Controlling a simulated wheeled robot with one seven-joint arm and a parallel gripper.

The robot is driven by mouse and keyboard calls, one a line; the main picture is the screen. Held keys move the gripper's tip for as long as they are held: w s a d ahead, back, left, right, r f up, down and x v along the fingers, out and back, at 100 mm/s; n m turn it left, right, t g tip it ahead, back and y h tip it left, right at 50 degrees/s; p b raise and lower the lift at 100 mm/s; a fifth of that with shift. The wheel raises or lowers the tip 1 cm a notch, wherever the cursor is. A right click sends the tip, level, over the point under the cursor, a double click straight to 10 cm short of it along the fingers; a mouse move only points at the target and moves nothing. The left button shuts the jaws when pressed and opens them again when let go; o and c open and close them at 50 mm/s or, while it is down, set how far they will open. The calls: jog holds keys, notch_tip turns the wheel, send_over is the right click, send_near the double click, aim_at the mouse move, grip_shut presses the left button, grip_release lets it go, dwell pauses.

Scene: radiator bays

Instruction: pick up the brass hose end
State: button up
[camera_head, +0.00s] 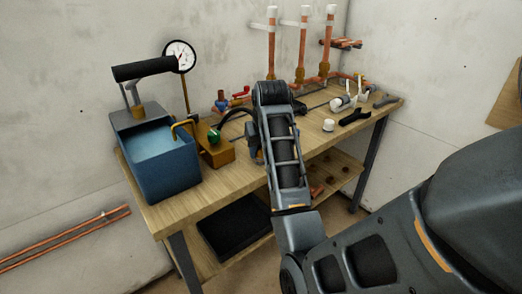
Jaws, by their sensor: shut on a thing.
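The black hose (235,111) arches up from beside a green knob (213,137) on the bench and runs right until it passes behind my arm. The brass hose end itself is hidden behind my wrist. My gripper (254,143) is over the middle of the bench, mostly covered by my own arm, with only a dark edge showing at its left. Its fingertips do not show clearly. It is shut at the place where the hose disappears.
A blue tank (165,185) with a pump handle (144,68) and gauge (180,56) stands left on the wooden bench (215,182). Upright copper pipes (271,50) rise at the back. A black wrench (354,116) and white fittings lie right. A black tray (235,226) sits below.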

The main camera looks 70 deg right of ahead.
notch_tip(320, 180, up, 4)
jog(key=shift+r, duration=0.1)
jog(key=s+d+r+p, duration=0.5)
jog(key=s+r+p, duration=0.5)
jog(key=r+p, duration=0.1)
jog(key=shift+s+d+r+p, duration=0.15)
jog(key=shift+d+r+p, duration=0.1)
jog(key=shift+r+p, duration=0.15)
dwell(0.5)
